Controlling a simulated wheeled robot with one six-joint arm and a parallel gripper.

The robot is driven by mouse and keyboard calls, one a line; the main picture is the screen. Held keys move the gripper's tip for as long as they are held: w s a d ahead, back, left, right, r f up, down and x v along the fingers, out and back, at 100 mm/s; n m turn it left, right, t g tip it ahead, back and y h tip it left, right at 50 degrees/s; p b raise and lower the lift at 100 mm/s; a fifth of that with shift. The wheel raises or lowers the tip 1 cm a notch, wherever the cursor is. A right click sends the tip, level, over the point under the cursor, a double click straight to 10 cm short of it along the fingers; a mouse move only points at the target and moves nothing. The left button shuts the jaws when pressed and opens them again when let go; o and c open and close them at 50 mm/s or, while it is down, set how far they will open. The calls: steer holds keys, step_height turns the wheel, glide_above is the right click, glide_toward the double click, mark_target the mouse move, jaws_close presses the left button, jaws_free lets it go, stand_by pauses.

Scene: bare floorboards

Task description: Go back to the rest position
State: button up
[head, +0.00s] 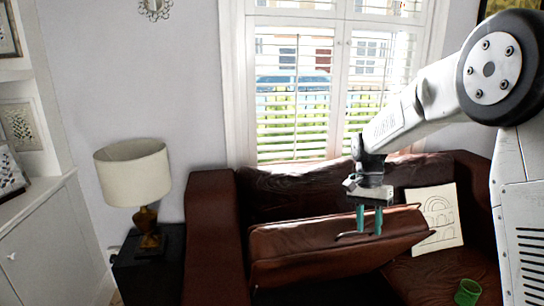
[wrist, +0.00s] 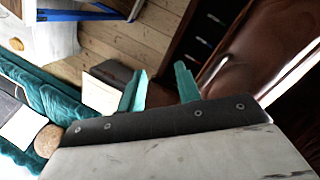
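My gripper (head: 370,219) hangs from my arm in front of the brown leather sofa (head: 215,215) in the head view. Its two teal fingers point down and stand apart with nothing between them. In the wrist view the fingers of my gripper (wrist: 160,84) are also spread, with floorboards (wrist: 155,35) showing between and beyond them. In the head view the fingers overlap a tilted brown seat cushion (head: 310,250) with a thin dark handle-like line on it. I cannot tell whether they touch it.
A white cushion with a line drawing (head: 434,218) leans at the sofa's right. A green cup (head: 467,292) is at lower right. A lamp (head: 133,172) stands on a dark side table (head: 148,280) at left. The wrist view shows a teal sofa (wrist: 60,95).

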steer(key=s+r+n+t, duration=0.1)
steer(key=s+r+n, duration=0.2)
steer(key=s, duration=0.8)
steer(key=s+r+n+t, duration=0.2)
steer(key=s+r, duration=0.2)
steer(key=s, duration=0.8)
steer(key=s+r+n+t, duration=0.1)
steer(key=s+r+n, duration=0.2)
steer(key=s, duration=0.9)
steer(key=shift+s+r+n+t, duration=0.15)
steer(key=shift+r+n+t, duration=0.2)
steer(key=shift+r, duration=0.2)
steer(key=shift+o, duration=0.4)
